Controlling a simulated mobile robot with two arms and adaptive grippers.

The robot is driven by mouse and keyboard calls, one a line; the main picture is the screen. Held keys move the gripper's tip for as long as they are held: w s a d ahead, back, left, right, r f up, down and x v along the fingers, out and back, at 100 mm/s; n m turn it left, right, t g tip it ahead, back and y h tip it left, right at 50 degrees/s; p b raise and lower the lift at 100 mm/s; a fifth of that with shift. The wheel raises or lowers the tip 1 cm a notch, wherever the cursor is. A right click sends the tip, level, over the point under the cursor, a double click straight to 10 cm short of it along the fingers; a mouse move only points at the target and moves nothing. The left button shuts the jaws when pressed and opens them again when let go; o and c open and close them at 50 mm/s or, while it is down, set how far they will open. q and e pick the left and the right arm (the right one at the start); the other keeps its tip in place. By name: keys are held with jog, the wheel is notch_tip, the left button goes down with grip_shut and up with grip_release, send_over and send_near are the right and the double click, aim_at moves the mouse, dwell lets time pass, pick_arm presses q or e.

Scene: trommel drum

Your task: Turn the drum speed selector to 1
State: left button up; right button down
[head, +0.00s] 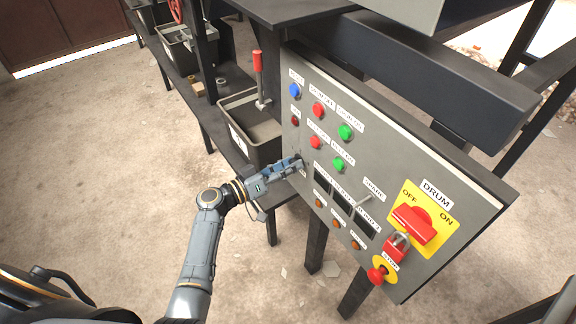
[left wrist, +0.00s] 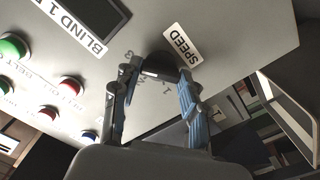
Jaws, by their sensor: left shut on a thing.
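The drum speed selector (left wrist: 158,64) is a dark round knob on the grey control panel (head: 385,140). In the left wrist view it sits beside the SPEED label (left wrist: 182,45), with small numbers printed around it. My left gripper (head: 297,163) is at the panel's lower left edge and hides the knob in the head view. In the left wrist view the fingers of my left gripper (left wrist: 156,76) are on either side of the knob, shut on it. The knob's pointer and exact setting are hard to read. My right gripper is not in view.
The panel carries several coloured buttons, such as a green one (head: 338,164), and a red DRUM switch (head: 414,224) with a padlock (head: 397,244). A red stop button (head: 377,275) is at the lower corner. A dark bin (head: 225,106) stands behind my gripper. Floor at left is clear.

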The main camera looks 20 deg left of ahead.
pick_arm(q)
jog(key=shift+f+n+p, duration=0.15)
jog(key=shift+n+p, duration=1.25)
jog(key=shift+n, duration=10.2)
jog(key=o, duration=1.1)
jog(key=shift+o, duration=0.2)
